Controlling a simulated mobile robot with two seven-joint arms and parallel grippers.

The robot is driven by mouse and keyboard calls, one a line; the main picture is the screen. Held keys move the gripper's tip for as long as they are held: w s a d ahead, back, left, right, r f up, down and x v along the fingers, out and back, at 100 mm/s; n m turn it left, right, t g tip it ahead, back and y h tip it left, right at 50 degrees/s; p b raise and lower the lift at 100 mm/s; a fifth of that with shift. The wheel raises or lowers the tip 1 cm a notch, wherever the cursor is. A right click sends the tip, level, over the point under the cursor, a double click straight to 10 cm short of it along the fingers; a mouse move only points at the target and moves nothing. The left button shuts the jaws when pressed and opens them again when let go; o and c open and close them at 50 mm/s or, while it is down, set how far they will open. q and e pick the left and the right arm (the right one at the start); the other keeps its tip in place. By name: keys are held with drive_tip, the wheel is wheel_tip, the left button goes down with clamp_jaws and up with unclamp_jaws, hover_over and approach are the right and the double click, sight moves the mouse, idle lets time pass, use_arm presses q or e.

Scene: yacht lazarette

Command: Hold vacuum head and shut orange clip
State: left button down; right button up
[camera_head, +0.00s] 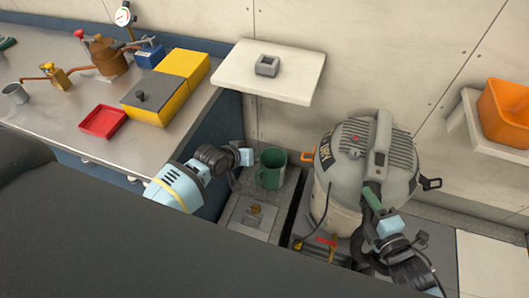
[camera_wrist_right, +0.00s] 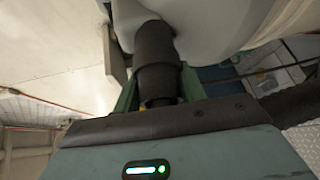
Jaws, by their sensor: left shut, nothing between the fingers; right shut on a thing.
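That dark part (camera_wrist_right: 157,55) fills the space between the green fingers in the right wrist view. My left gripper (camera_head: 246,157) is shut and empty, left of the orange clip and apart from it.
A white shelf (camera_head: 285,85) overhangs behind. A black clip (camera_head: 431,184) juts from the vacuum's right side. The workbench (camera_head: 50,120) at left holds boxes and a red tray (camera_head: 102,121).

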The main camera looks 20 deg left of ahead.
drive_tip(key=o, duration=1.3)
drive_tip(key=shift+c, duration=0.2)
drive_tip(key=v, duration=1.2)
drive_tip(key=shift+f, duration=0.1)
